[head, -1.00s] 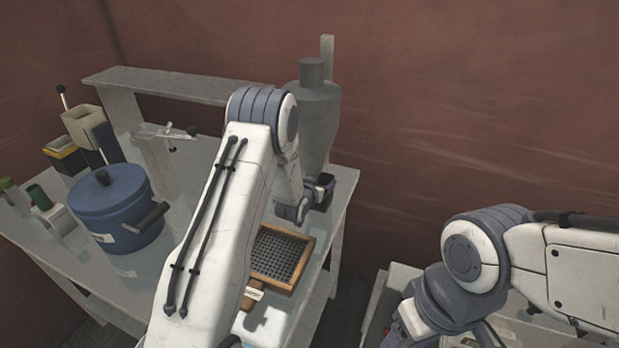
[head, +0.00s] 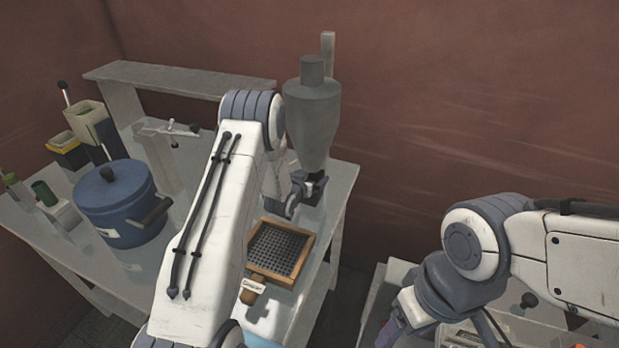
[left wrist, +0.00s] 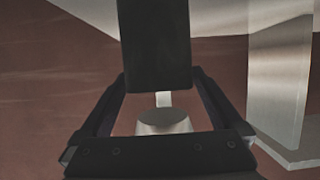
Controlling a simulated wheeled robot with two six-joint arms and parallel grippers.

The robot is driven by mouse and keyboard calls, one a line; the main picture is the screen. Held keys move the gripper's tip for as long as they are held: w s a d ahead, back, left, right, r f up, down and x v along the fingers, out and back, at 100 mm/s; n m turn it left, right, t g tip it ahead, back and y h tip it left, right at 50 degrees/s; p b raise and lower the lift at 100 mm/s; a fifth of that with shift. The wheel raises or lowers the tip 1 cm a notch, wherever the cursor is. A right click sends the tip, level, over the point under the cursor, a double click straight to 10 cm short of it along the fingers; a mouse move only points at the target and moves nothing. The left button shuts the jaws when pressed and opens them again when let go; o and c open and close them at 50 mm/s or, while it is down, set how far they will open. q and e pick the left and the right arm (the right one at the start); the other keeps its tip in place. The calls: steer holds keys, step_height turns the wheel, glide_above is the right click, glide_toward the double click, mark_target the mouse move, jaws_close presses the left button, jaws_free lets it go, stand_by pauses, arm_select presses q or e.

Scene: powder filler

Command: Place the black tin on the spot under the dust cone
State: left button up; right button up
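The dust cone (head: 313,122) is a grey hopper, wide at the top and narrowing downward, at the back right of the table. My left gripper (head: 308,186) is right at its lower end in the head view. In the head view the tin is a small dark shape that I cannot separate clearly from the fingers. The spot under the cone is hidden. My right gripper is mostly outside the head view.
A wooden-framed sieve (head: 279,252) lies on the table in front of the cone. A blue pot (head: 118,205) stands to the left, with a clamp stand (head: 153,150) behind it. A raised shelf (head: 180,80) runs along the back. A second table with trays (head: 398,275) is at lower right.

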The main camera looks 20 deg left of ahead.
arm_select(q)
steer(key=shift+r, duration=0.15)
steer(key=b+v, duration=0.3)
steer(key=v, duration=0.8)
steer(key=s+d+r+m+g+h, duration=0.1)
steer(key=s+d+r+m+g, duration=0.2)
steer(key=s+d, duration=0.5)
steer(key=s+d+r+m+g, duration=0.1)
steer(key=s+d+r+g, duration=0.25)
steer(key=s+d, duration=0.45)
steer(key=s+d+r+m+g, duration=0.1)
steer(key=s+d+g, duration=0.1)
steer(key=s, duration=0.8)
steer(key=s+d+r+m+g, duration=0.1)
steer(key=s+g, duration=0.4)
steer(key=s, duration=0.5)
steer(key=shift+d+r+m, duration=0.4)
steer(key=shift+d+r, duration=0.35)
steer(key=shift+d, duration=0.1)
